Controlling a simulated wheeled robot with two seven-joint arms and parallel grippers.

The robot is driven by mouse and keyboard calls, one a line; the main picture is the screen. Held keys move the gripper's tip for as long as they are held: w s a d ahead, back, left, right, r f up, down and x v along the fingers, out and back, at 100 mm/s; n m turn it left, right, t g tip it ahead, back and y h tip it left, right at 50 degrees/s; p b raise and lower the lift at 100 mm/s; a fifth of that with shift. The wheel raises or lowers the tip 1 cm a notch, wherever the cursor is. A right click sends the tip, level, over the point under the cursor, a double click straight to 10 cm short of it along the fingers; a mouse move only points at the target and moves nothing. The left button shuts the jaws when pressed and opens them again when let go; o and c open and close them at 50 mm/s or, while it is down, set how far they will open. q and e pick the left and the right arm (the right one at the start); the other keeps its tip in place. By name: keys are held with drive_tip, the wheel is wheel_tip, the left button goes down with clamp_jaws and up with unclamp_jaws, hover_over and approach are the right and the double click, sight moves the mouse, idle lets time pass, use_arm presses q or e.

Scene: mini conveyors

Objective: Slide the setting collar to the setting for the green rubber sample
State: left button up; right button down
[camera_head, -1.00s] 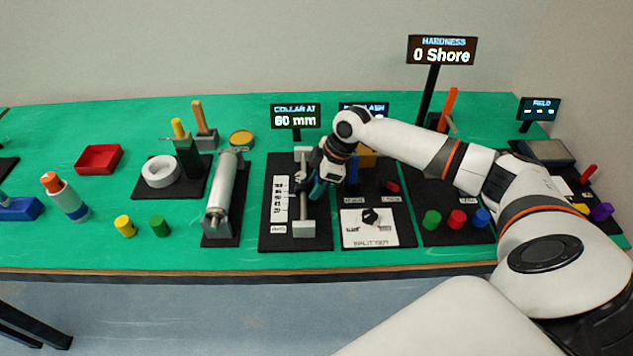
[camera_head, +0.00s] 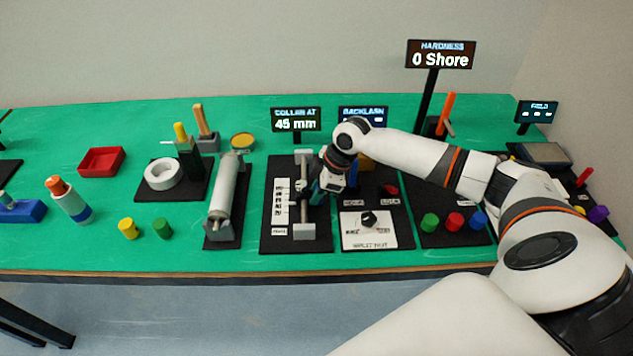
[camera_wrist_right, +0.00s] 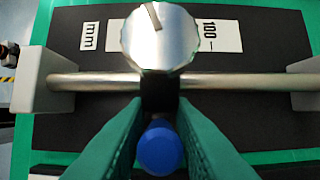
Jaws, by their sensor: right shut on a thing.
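The setting collar is a black slider (camera_wrist_right: 159,92) with a round silver knob (camera_wrist_right: 160,38), on a metal rail (camera_wrist_right: 240,82) between two grey end blocks. In the head view the rail (camera_head: 304,214) runs front to back beside a white scale, and the collar is mostly hidden by my gripper. The display (camera_head: 296,119) reads "COLLAR AT 45 mm". My right gripper (camera_wrist_right: 160,140) is shut on the collar, its green fingers either side of a blue-ended stub (camera_wrist_right: 160,148). Green cylinders stand at the left front (camera_head: 162,228) and on the hardness board (camera_head: 430,222); I cannot tell which is the sample.
A split-nut panel with a black knob (camera_head: 369,218) lies just right of the rail. The green table is free along the front edge.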

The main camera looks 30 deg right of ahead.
drive_tip(key=shift+s+a, duration=0.1)
drive_tip(key=shift+s, duration=0.1)
drive_tip(key=c, duration=1.3)
unclamp_jaws()
drive_tip(key=shift+c, duration=0.2)
drive_tip(key=b+v, duration=0.1)
drive_tip(key=v, duration=1.1)
